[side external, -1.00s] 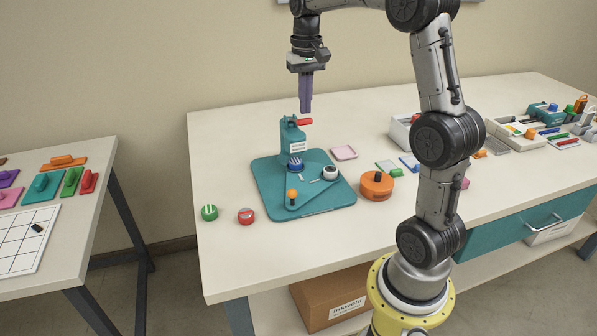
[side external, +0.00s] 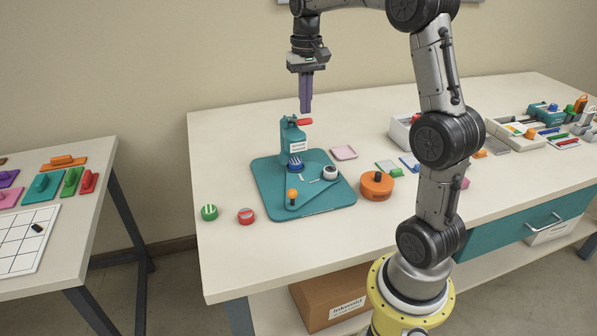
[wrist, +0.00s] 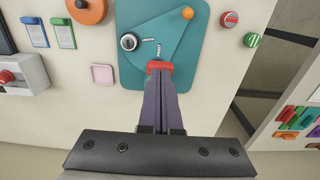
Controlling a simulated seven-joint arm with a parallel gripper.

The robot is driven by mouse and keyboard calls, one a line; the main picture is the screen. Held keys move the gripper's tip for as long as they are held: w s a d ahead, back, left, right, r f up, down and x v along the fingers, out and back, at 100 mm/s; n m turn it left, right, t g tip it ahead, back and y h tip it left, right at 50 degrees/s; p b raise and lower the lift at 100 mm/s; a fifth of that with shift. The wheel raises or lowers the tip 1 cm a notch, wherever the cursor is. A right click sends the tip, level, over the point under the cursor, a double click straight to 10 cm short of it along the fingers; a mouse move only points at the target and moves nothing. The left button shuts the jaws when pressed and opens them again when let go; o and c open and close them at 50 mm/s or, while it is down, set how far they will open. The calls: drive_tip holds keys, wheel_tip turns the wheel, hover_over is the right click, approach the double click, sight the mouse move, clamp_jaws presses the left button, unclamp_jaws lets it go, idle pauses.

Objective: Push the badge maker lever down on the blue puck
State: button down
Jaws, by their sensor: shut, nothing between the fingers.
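The badge maker (side external: 294,140) is a teal press on a teal base plate (side external: 325,203). Its red lever (side external: 304,121) sticks out near the top; the red lever end also shows in the wrist view (wrist: 159,66). The blue puck (side external: 295,166) sits under the press head; in the wrist view it is hidden. My gripper (side external: 306,111) is shut and empty, with purple fingers pointing down just above the red lever. In the wrist view the fingertips (wrist: 159,73) overlap the lever's near edge; I cannot tell whether they touch it.
On the plate are a white-and-black round part (side external: 330,173) and an orange knob (side external: 292,193). A green puck (side external: 209,212) and a red puck (side external: 246,216) lie to the left. An orange round tool (side external: 376,185) and a pink tray (side external: 344,152) stand to the right.

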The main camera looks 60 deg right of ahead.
drive_tip(key=shift+f, duration=0.1)
idle(0.3)
wheel_tip(320, 180, down, 9)
idle(1.8)
drive_tip(key=shift+r, duration=5.45)
